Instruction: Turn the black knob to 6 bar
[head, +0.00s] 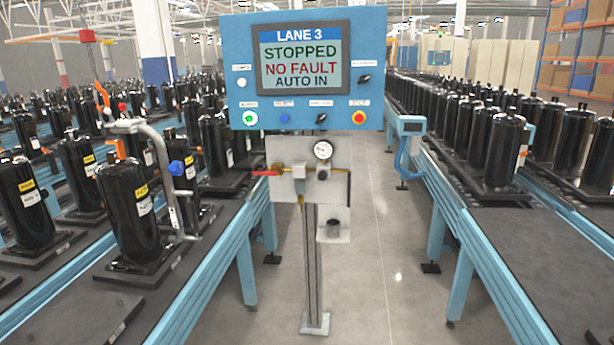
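A pale plate (283,188) hangs below the blue control panel (240,65) on a grey post. A round white gauge (323,150) sits at its upper right; its reading is too small to tell. A small black knob (322,174) shows just under the gauge. A red lever (265,173) sticks out to the left on a brass pipe. Two black selector switches are on the panel, one at the right (364,78) and one in the lower row (321,118). My gripper is not in view.
The panel screen (302,57) reads LANE 3, STOPPED, NO FAULT, AUTO IN. Conveyors with black compressors stand at left (225,262) and right (462,275). A grey bracket tool (165,165) stands by a left compressor. Grey floor (385,290) between conveyors is clear around the post.

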